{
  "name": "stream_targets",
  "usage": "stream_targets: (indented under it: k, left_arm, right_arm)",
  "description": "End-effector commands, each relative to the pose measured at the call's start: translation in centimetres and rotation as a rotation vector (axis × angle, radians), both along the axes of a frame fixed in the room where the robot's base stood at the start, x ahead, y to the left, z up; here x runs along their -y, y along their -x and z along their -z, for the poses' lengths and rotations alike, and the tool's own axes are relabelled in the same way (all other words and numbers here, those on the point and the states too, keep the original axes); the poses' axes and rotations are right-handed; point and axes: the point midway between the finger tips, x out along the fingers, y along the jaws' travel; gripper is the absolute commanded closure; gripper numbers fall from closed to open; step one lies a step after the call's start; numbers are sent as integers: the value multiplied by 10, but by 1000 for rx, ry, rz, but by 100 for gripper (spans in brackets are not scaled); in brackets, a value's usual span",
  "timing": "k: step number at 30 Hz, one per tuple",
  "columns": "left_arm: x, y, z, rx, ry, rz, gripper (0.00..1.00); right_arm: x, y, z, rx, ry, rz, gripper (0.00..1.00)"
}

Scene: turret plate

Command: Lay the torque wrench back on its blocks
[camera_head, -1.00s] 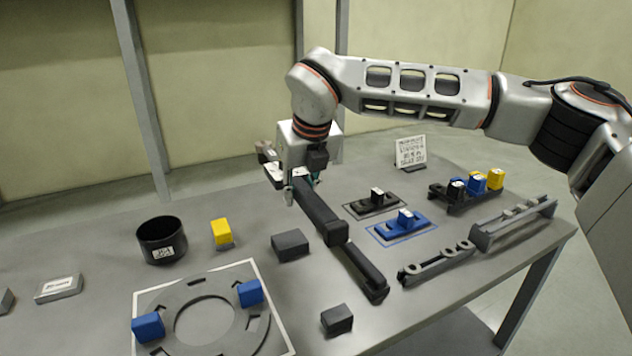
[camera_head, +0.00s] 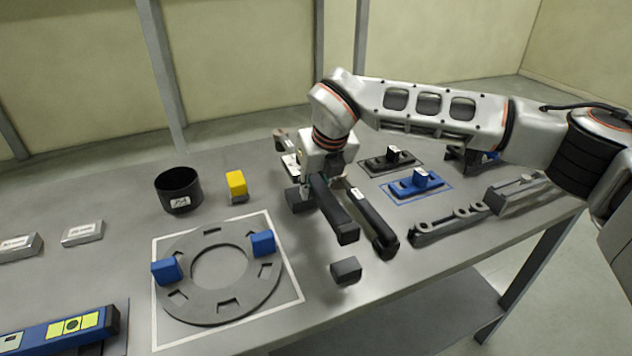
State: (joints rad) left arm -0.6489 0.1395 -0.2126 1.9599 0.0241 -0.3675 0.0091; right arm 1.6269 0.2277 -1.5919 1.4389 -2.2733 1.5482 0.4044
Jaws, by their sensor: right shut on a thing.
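The torque wrench (camera_head: 334,212) is a long dark bar with a thick near end, in my right gripper (camera_head: 311,178). The gripper is shut on its far part, and the bar points toward the front of the table. It appears to be above the tabletop; the exact gap is unclear. One dark block (camera_head: 297,199) stands just left of the wrench, partly hidden by the gripper. The other dark block (camera_head: 345,270) stands in front of the wrench's near end, with a visible gap in the picture. My left gripper is not in view.
A separate dark bar (camera_head: 378,226) lies close to the right of the wrench. A grey ring plate (camera_head: 178,305) with two blue blocks lies left. A black cup (camera_head: 179,190) and a yellow block (camera_head: 236,184) stand behind it. Fixtures and a grey rail (camera_head: 450,225) lie right.

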Motion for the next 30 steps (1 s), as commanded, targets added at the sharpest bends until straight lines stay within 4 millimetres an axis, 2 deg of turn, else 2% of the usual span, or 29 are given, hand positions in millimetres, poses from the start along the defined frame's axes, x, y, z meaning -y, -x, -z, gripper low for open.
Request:
stream_targets:
  k: [15,30]
  left_arm:
    - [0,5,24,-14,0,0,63]
    - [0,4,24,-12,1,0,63]
  right_arm:
    - [-1,-2,35,7,-4,-1,100]
    - [-1,-2,37,8,-3,-1,100]
